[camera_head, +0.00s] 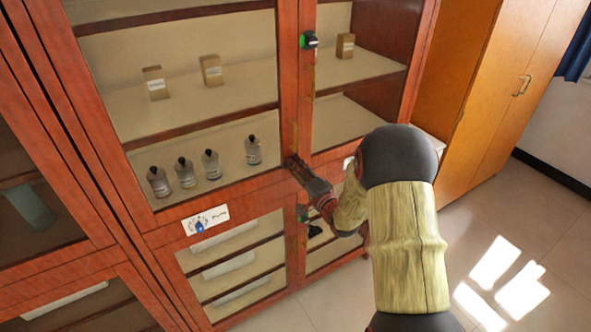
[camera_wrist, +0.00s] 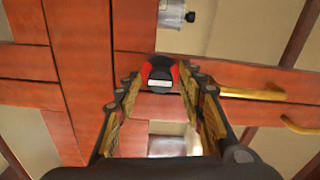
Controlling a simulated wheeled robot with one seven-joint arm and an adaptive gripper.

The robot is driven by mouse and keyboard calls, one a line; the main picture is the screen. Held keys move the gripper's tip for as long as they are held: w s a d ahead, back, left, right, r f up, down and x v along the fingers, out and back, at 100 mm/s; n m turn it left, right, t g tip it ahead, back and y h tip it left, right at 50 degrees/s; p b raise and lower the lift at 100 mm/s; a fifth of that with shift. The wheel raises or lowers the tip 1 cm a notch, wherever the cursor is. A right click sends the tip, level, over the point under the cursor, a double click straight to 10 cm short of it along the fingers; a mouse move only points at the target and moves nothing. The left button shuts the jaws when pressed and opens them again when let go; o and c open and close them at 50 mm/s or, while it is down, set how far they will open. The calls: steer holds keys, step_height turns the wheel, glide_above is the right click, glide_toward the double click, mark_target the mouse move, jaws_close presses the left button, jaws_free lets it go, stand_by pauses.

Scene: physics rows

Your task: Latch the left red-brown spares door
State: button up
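The red-brown cabinet's upper left door (camera_head: 235,185) has a glass pane, with bottles and small boxes behind it. It looks closed or nearly so; I cannot tell if a slight gap remains. My gripper (camera_head: 294,164) is at the lower part of the middle upright, beside this door's right edge. In the wrist view my gripper (camera_wrist: 160,82) has its fingers apart, one on each side of a red-and-black latch knob (camera_wrist: 160,74) with a pale strip. I cannot tell whether the fingers touch it. The knob is hidden behind my gripper in the head view.
Black-and-green latches sit on the upright above (camera_head: 309,40) and below (camera_head: 303,213). Brass handles (camera_wrist: 252,93) stick out beside my gripper in the wrist view. A label plate (camera_head: 205,220) is below the door. An orange cupboard (camera_head: 490,90) stands right; the floor at front right is clear.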

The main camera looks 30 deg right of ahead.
steer(key=shift+o, duration=0.2)
steer(key=shift+s, duration=0.1)
steer(key=s, duration=1.2)
steer(key=shift+d, duration=0.2)
steer(key=shift+w, duration=0.1)
